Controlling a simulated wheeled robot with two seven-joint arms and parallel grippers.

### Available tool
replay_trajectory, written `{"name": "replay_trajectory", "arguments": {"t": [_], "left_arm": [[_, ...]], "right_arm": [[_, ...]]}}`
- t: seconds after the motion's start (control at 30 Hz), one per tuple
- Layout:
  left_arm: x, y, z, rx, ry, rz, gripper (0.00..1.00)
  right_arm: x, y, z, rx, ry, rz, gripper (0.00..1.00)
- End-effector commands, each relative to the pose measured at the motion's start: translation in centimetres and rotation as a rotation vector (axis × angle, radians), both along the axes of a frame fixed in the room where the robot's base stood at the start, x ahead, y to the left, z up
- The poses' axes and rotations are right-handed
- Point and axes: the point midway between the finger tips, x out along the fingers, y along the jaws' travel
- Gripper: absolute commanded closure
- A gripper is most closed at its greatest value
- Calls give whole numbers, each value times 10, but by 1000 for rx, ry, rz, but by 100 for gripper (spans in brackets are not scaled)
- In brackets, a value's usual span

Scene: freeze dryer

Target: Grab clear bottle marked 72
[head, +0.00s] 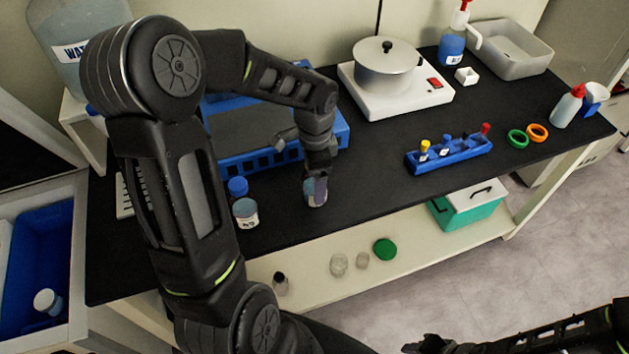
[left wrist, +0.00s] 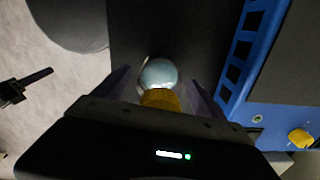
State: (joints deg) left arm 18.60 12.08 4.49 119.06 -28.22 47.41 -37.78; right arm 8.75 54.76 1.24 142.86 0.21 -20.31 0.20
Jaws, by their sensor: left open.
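My left gripper (head: 316,196) points down at the black bench, in front of the blue-framed unit. In the left wrist view its open fingers (left wrist: 158,85) stand on either side of a pale round bottle (left wrist: 157,72) with a yellow part (left wrist: 160,99) nearer the palm. In the head view the fingers mostly hide that bottle; I cannot read any number on it. A clear bottle with a white label (head: 245,212) stands left of the gripper, its marking too small to read. My right gripper (head: 425,346) is dark and partly cut off at the bottom edge.
The blue-framed unit (head: 275,157) is close behind my left gripper. A blue rack (head: 450,155) with capped vials and a white hot plate (head: 395,92) with a pot lie right. Bench between gripper and rack is clear.

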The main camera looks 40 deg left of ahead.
Motion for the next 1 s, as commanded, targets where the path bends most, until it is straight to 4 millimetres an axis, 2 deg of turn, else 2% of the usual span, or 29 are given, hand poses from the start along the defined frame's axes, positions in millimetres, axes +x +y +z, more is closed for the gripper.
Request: {"name": "replay_trajectory", "arguments": {"t": [0.57, 1.0], "left_arm": [[0, 0, -1, 0, -1, 0, 19], [0, 0, -1, 0, -1, -1, 54]], "right_arm": [[0, 0, 0, 0, 0, 0, 66], [0, 0, 0, 0, 0, 0, 66]]}}
